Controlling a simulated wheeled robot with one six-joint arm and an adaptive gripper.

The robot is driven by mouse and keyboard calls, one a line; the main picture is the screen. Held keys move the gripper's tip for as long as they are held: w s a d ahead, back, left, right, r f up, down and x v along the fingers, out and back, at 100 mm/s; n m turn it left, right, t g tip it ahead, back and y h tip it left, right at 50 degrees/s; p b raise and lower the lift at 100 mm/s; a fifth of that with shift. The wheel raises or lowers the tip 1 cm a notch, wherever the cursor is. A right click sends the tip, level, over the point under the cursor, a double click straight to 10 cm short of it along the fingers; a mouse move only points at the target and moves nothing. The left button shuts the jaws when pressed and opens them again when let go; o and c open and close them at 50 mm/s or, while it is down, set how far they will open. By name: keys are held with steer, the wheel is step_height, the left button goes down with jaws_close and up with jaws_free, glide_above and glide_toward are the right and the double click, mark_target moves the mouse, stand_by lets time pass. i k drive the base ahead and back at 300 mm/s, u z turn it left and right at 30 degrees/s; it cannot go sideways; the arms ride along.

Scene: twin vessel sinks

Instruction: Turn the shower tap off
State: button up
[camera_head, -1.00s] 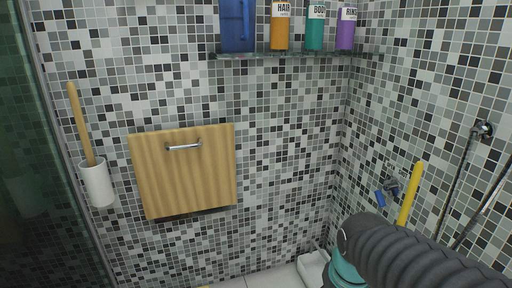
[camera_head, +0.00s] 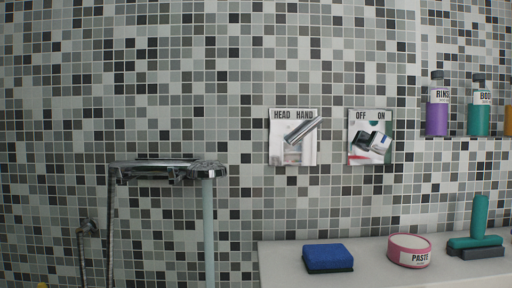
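The shower tap (camera_head: 372,141) is a chrome handle on a square wall plate marked OFF on the left and ON on the right. It sits right of centre in the head view. The handle is tilted, but I cannot tell clearly which mark it points to. To its left is a similar plate marked HEAD and HAND, with a chrome lever (camera_head: 304,130) slanting up to the right, toward HAND. My gripper is not in view, so its state and its place relative to the tap are hidden.
Below the tap, a white ledge (camera_head: 285,265) holds a blue sponge (camera_head: 328,257), a pink PASTE tub (camera_head: 409,250) and a teal-handled tool (camera_head: 478,238). Bottles (camera_head: 437,108) stand on a shelf at right.

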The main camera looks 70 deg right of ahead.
mark_target(379, 142)
steer(key=z, duration=1.05)
steer(key=k, duration=0.65)
steer(key=z, duration=1.85)
steer(key=i, duration=0.5)
steer(key=k, duration=0.5)
steer(key=u, duration=2.2)
steer(key=i, duration=0.1)
steer(key=z, duration=0.85)
